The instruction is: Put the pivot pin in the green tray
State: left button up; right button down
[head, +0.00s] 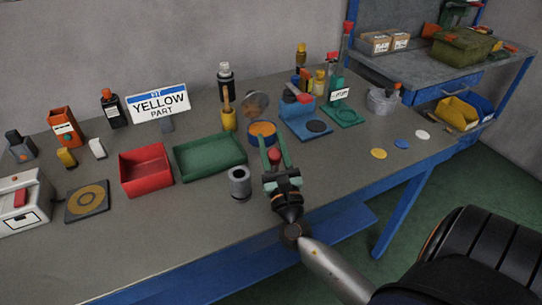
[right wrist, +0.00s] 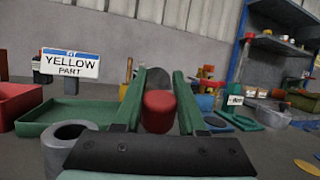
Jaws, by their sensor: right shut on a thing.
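My right gripper (head: 269,152) is above the bench, to the right of the grey hollow cylinder. Its green fingers are shut on a red cylindrical piece (right wrist: 158,110), which I take to be the pivot pin. In the head view only a bit of its red (head: 273,155) shows between the fingers; its lower part is hidden. The empty green tray (head: 210,171) lies to the left of the gripper, beside the red tray. It also shows at the left in the right wrist view (right wrist: 80,110). My left gripper is not in view.
The grey hollow cylinder (head: 239,184) stands between the green tray and my right gripper. A red tray (head: 146,183) is left of the green one. An orange-and-blue round container (head: 262,129) and a blue fixture (head: 305,118) stand behind. The bench front is clear.

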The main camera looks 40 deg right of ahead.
aim_at(274, 165)
jog(key=shift+w+d+f+b, duration=0.1)
jog(key=shift+w+f+b, duration=0.1)
jog(key=shift+f, duration=0.7)
jog(key=shift+w+d+f+b, duration=0.1)
jog(key=shift+f+b, duration=0.1)
jog(key=shift+f, duration=0.65)
jog(key=shift+s+a, duration=0.1)
jog(key=shift+f, duration=0.2)
jog(key=shift+c, duration=2.4)
grip_release()
jog(key=shift+s+r, duration=0.1)
jog(key=shift+r, duration=0.05)
